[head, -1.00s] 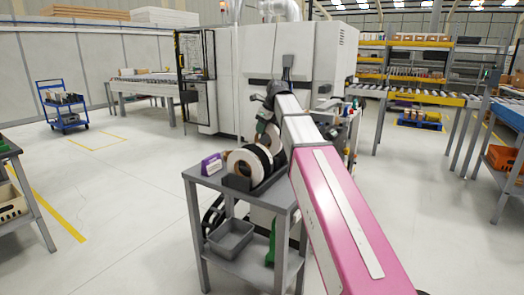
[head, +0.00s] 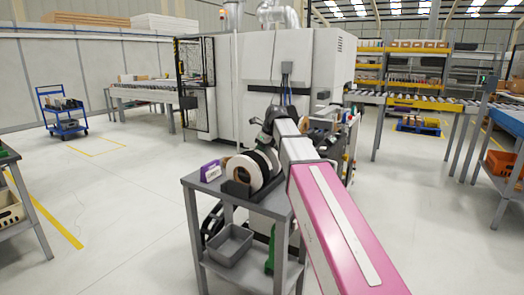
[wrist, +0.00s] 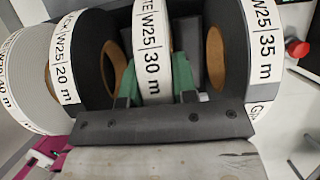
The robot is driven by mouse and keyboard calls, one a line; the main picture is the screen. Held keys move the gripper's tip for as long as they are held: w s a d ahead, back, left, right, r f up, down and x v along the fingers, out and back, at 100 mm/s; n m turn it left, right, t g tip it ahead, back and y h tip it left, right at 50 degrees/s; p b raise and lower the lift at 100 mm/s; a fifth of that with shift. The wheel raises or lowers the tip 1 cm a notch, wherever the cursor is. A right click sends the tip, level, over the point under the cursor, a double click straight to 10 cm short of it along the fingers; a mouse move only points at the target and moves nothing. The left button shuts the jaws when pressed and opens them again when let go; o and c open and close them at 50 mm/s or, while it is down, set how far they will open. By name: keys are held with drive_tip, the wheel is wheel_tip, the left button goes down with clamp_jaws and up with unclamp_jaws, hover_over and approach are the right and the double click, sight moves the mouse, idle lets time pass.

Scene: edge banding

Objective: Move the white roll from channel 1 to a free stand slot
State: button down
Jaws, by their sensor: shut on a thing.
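The white roll (wrist: 152,55), labelled W25 30 m, is upright between the two green fingers of my gripper (wrist: 157,88) in the wrist view. The fingers are shut on its sides. A black roll labelled 20 m (wrist: 80,60) stands to its left and a dark roll labelled 35 m (wrist: 240,50) to its right. In the head view, the stand (head: 236,188) with white and black rolls sits on a grey cart, and my gripper is by these rolls, partly hidden by my arm. Whether the held roll rests in a slot is hidden.
A further roll labelled 40 m (wrist: 32,80) is at the left of the wrist view. A purple box (head: 211,171) lies on the cart top beside the stand. A grey bin (head: 230,244) is on the lower shelf. The large white machine (head: 300,80) stands behind. Floor left of the cart is clear.

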drive_tip(key=shift+f, duration=0.15)
drive_tip(key=c, duration=0.9)
unclamp_jaws()
drive_tip(key=shift+r, duration=0.5)
drive_tip(key=v, duration=1.1)
drive_tip(key=shift+d+r, duration=0.1)
drive_tip(key=shift+r, duration=0.2)
drive_tip(key=shift+s, duration=0.1)
